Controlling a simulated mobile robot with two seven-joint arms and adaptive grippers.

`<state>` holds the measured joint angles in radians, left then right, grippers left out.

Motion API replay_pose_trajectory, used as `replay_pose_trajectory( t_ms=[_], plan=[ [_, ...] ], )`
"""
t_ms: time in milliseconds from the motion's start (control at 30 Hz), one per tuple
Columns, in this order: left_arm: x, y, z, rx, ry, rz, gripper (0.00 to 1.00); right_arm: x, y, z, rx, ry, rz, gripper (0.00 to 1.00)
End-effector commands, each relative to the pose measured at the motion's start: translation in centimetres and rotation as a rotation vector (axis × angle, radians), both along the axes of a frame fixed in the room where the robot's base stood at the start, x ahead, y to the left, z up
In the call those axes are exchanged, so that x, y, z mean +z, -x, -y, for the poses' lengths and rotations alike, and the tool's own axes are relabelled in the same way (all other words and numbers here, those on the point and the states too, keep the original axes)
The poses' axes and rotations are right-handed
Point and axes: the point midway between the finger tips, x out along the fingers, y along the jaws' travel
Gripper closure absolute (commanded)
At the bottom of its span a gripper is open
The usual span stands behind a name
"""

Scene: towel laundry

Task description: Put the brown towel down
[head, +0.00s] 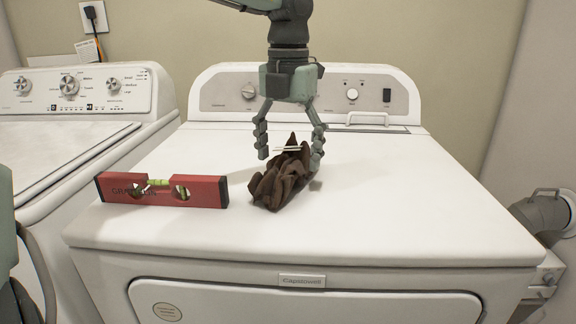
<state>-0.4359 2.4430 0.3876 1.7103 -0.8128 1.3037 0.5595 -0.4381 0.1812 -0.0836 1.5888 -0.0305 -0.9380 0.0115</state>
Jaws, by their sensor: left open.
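The brown towel (280,184) lies crumpled in a heap on the white top of the dryer (400,215), near its middle. A peak of the cloth stands up between the fingers of my left gripper (290,155). The gripper points down from above and its fingers are spread open around the top of the towel. The right finger is close to the cloth; I cannot tell whether it touches. My right gripper is not in view.
A red spirit level (162,189) lies left of the towel. A white washer (60,130) stands at the left. The dryer's control panel (305,93) rises behind. The dryer top to the right is clear.

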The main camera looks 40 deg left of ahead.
Motion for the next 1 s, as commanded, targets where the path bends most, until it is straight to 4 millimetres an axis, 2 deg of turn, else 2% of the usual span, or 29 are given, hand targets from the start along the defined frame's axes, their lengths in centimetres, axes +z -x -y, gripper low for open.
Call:
replay_pose_trajectory(
  t_ms=[33, 200, 400, 600, 1000],
  plan=[
    [1.3, -0.1, 0.0, 0.001, -0.001, 0.006, 0.23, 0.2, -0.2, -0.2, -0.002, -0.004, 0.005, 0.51],
    [5.1, -0.1, 0.0, 0.001, -0.002, 0.005, 0.23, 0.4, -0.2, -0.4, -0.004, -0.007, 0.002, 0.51],
    [8.2, -0.1, 0.0, 0.001, -0.001, 0.002, 0.23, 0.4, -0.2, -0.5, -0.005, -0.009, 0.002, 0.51],
    [9.3, 0.0, 0.0, 0.0, 0.0, 0.0, 0.23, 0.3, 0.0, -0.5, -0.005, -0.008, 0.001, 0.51],
    [9.3, 0.0, 0.0, 0.0, 0.0, 0.0, 0.23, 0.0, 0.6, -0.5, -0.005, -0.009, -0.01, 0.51]
  ],
)
